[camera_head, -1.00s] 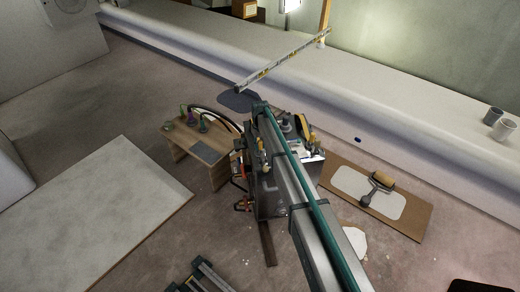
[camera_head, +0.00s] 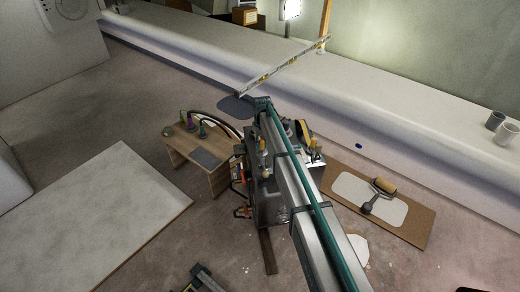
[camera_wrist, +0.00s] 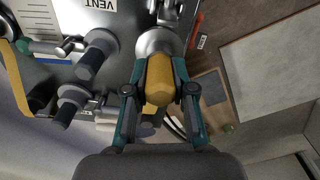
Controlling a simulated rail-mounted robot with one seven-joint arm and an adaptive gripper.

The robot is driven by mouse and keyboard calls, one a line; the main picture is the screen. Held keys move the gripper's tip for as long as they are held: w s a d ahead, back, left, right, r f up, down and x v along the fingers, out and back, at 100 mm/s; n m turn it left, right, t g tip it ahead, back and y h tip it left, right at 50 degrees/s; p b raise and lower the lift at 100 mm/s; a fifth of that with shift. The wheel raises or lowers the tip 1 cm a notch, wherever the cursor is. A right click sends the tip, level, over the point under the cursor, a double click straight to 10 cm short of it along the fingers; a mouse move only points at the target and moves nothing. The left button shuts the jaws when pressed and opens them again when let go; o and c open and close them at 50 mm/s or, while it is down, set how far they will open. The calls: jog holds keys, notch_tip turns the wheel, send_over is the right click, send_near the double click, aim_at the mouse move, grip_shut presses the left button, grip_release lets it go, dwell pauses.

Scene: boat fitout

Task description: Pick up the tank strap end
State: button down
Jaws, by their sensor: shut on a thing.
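In the wrist view, my gripper (camera_wrist: 160,66) has its two teal-jointed fingers on either side of a yellow faceted piece (camera_wrist: 160,88) and is shut on it. The piece stands against a round grey fitting (camera_wrist: 160,40) by the metal tank (camera_wrist: 115,18), which carries a VENT label. I cannot tell for sure that this piece is the strap end. A flat yellow band (camera_wrist: 14,72) also shows at the left edge. In the head view the tank (camera_head: 268,206) is partly hidden by my arm, and my fingers cannot be made out.
Grey fittings (camera_wrist: 97,52) and a teal-handled tool (camera_wrist: 40,47) crowd the tank top beside my gripper. A wooden bench (camera_head: 184,157) with small bottles stands left of the tank. A board with a roller (camera_head: 380,190) lies to the right. A long level (camera_head: 285,67) is behind.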

jog(key=s+r, duration=0.1)
jog(key=s+d+r+b, duration=0.1)
jog(key=s+r, duration=0.1)
jog(key=shift+d, duration=0.2)
jog(key=s+d+r+b, duration=0.1)
jog(key=s+d+r, duration=0.2)
jog(key=s, duration=0.4)
jog(key=shift+s+d+r+b, duration=0.25)
jog(key=shift+s+r+b, duration=0.15)
jog(key=shift+r, duration=0.2)
jog(key=shift+f, duration=0.1)
